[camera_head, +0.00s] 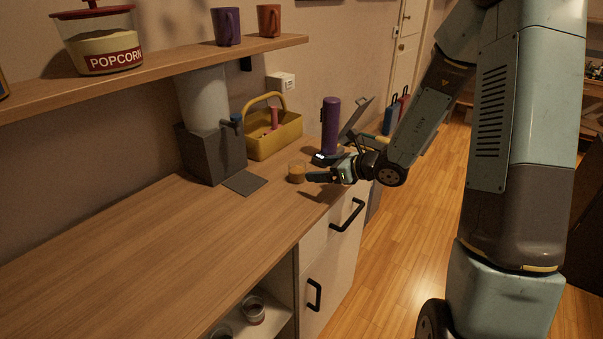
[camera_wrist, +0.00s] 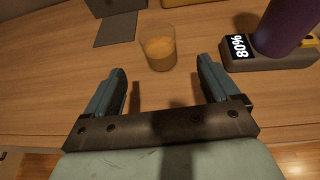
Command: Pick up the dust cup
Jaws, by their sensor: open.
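The dust cup looks to be the small clear cup (camera_head: 297,173) with brown content, standing upright on the wooden counter. In the wrist view the cup (camera_wrist: 158,48) stands just beyond my fingertips, roughly centred between them. My gripper (camera_head: 318,176) is low over the counter, to the right of the cup in the head view. In the wrist view my gripper (camera_wrist: 163,68) has its two fingers apart with nothing held between them.
A purple cylinder (camera_head: 331,125) stands on a grey base (camera_wrist: 262,63) marked 80%, close to the right finger. A yellow basket (camera_head: 272,140) and a grey box-shaped machine (camera_head: 210,153) stand behind the cup. A flat dark mat (camera_head: 244,182) lies left of it. The counter's left part is clear.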

